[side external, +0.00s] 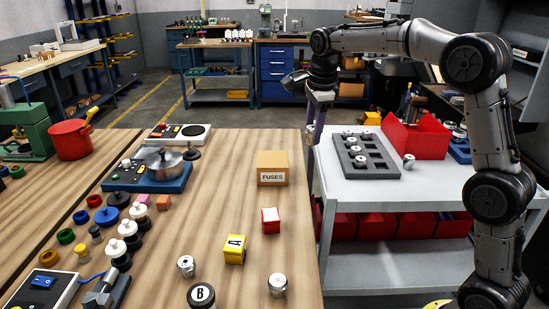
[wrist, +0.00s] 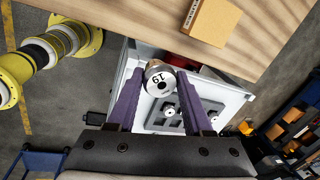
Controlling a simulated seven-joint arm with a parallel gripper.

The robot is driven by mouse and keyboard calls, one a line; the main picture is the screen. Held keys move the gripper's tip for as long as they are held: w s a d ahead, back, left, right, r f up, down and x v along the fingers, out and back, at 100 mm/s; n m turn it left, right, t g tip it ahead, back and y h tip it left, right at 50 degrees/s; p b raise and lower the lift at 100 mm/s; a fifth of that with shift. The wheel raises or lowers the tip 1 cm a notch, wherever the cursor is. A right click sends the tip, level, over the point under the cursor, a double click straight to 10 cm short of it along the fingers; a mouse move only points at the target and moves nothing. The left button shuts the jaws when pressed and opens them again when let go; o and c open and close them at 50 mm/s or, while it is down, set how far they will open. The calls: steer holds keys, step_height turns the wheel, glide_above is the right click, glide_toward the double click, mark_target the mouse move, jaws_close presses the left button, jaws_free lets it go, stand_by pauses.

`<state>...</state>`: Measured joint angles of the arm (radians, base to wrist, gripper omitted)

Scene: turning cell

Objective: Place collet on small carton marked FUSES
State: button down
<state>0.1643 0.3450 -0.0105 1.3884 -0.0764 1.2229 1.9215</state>
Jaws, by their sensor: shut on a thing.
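The small carton marked FUSES (side external: 272,176) is a brown box standing on the wooden table near its right edge. It also shows at the top of the wrist view (wrist: 213,22). My gripper (side external: 312,142) hangs in the air to the right of the carton and higher, by the gap between the wooden table and the white cart. In the wrist view its purple fingers are shut on a silver collet (wrist: 160,84), whose end face has a black marking.
Similar collets stand on the wooden table (side external: 186,266) and in a grey tray (side external: 387,166) on the white cart. A red-and-white block (side external: 270,220), a yellow A block (side external: 235,249) and a pan (side external: 163,162) are near the carton. A red bin (side external: 415,138) is on the cart.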

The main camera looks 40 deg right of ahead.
steer(key=w+d+f, duration=0.1)
steer(key=w+f, duration=0.2)
steer(key=w, duration=0.1)
steer(key=w+f, duration=0.3)
steer(key=w, duration=0.1)
steer(key=w+d+f, duration=0.1)
steer(key=w+f, duration=0.1)
steer(key=w, duration=0.2)
steer(key=shift+w+d+f, duration=0.35)
steer(key=shift+f, duration=0.05)
steer(key=shift+w+f, duration=0.45)
steer(key=shift+f, duration=0.15)
steer(key=shift+s+x, duration=0.1)
steer(key=shift+x, duration=0.6)
steer(key=shift+s+x, duration=0.15)
steer(key=shift+x, duration=0.5)
steer(key=shift+a+f, duration=0.1)
steer(key=shift+f, duration=0.15)
steer(key=shift+c, duration=1.5)
jaws_free()
steer(key=v, duration=1.2)
